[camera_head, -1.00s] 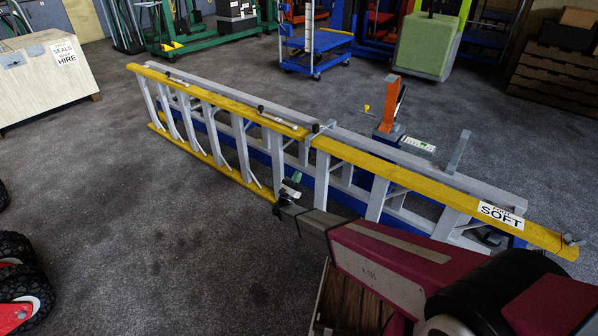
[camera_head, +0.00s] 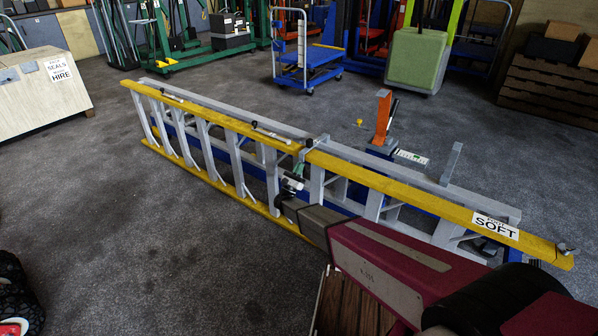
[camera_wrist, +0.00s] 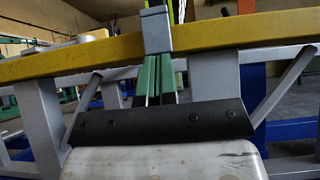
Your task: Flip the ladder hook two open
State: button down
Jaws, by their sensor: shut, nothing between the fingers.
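A ladder with yellow rails (camera_head: 400,183) and grey rungs lies on its side on blue supports. A grey hook-like bracket (camera_head: 308,148) sits across the top yellow rail near mid-length; it also shows in the wrist view (camera_wrist: 156,29), hanging over the rail's near face. I cannot tell which hook is number two. My gripper (camera_head: 299,168) is on the near side of the ladder, just below this bracket. In the wrist view its green fingers (camera_wrist: 157,58) are together and empty, pointing up at the bracket's lower end. Whether they touch it is unclear.
An orange post (camera_head: 382,117) stands behind the ladder. A blue cart (camera_head: 308,70) and a green block (camera_head: 416,60) are at the back. A pale crate (camera_head: 40,90) stands at the left. The floor (camera_head: 130,240) in front of the ladder is clear.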

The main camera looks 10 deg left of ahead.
aim_at(301, 159)
jog(key=shift+s+r+g+y, duration=0.15)
jog(key=shift+r+g+y, duration=0.05)
jog(key=shift+r+g, duration=0.55)
jog(key=shift+s+r+g+y, duration=0.15)
jog(key=shift+r+g+y, duration=0.05)
jog(key=shift+r+g, duration=0.55)
jog(key=w+r+g, duration=0.1)
jog(key=r, duration=0.3)
jog(key=w+r+g+y, duration=0.1)
jog(key=r+g, duration=0.1)
jog(key=r, duration=0.2)
jog(key=d+r+g+y, duration=0.1)
jog(key=r, duration=0.3)
jog(key=shift+w+r+g, duration=0.3)
jog(key=shift+w+r, duration=0.05)
jog(key=shift+w, duration=0.05)
jog(key=w+d+r+g+y, duration=0.1)
jog(key=w+d+r+g, duration=0.1)
jog(key=w+r, duration=0.7)
jog(key=shift+w+d, duration=0.35)
jog(key=shift+d, duration=0.55)
jog(key=shift+r, duration=0.15)
